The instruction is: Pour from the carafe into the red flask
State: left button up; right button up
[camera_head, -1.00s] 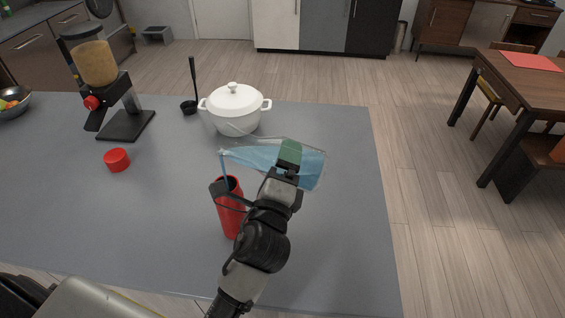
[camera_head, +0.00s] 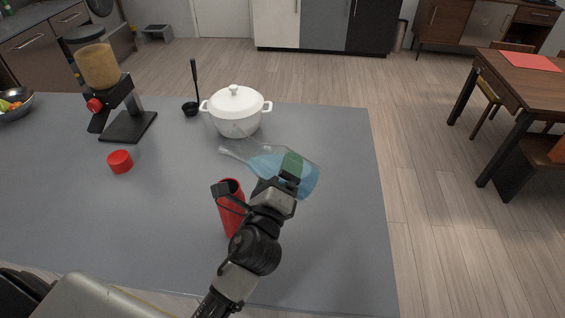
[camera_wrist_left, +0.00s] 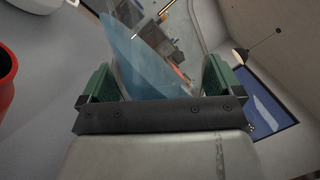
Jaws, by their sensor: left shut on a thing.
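The clear glass carafe (camera_head: 262,160) with blue liquid is held tilted above the counter, its narrow mouth pointing left and slightly up. The liquid lies toward its wide right end, and I see no stream at the mouth. My left gripper (camera_head: 291,167) is shut on the carafe's body; the green finger pads flank the carafe in the left wrist view (camera_wrist_left: 145,65). The open red flask (camera_head: 231,215) stands upright on the counter, below and left of the carafe, partly behind my arm. Its rim shows at the left wrist view's left edge (camera_wrist_left: 6,72). My right gripper is out of view.
A white lidded pot (camera_head: 235,112) stands just behind the carafe. A red cap (camera_head: 120,161) lies on the grey counter (camera_head: 70,200) at left. A dispenser (camera_head: 105,85), a black ladle (camera_head: 192,95) and a fruit bowl (camera_head: 14,105) stand farther back.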

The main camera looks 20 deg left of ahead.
pick_arm(q)
jog(key=m, duration=0.1)
jog(key=a+f+m+p, duration=0.1)
jog(key=m, duration=0.1)
jog(key=shift+s+f+h, duration=0.1)
jog(key=shift+f+h, duration=0.1)
jog(key=shift+h, duration=0.2)
jog(key=shift+m, duration=0.3)
jog(key=r+m+p, duration=0.1)
jog(key=p, duration=0.1)
jog(key=d+r+m+p, duration=0.1)
jog(key=p, duration=0.2)
jog(key=shift+r+g, duration=0.3)
jog(key=shift+g, duration=0.1)
jog(key=shift+d+r+m+h+p, duration=0.35)
jog(key=shift+r+m+p, duration=0.2)
jog(key=shift+m, duration=0.25)
jog(key=shift+w+d+r+m+b, duration=0.15)
jog(key=shift+w+r+m+b, duration=0.05)
jog(key=shift+m+b, duration=0.1)
jog(key=m, duration=0.1)
jog(key=d+r+m, duration=0.1)
jog(key=d+r+m+g, duration=0.1)
jog(key=shift+w+d+r+m, duration=0.15)
jog(key=shift+w+r+m, duration=0.1)
jog(key=shift+m, duration=0.15)
jog(key=shift+w+d+r+m, duration=0.1)
jog(key=shift+d+r+m, duration=0.05)
jog(key=shift+d+m, duration=0.2)
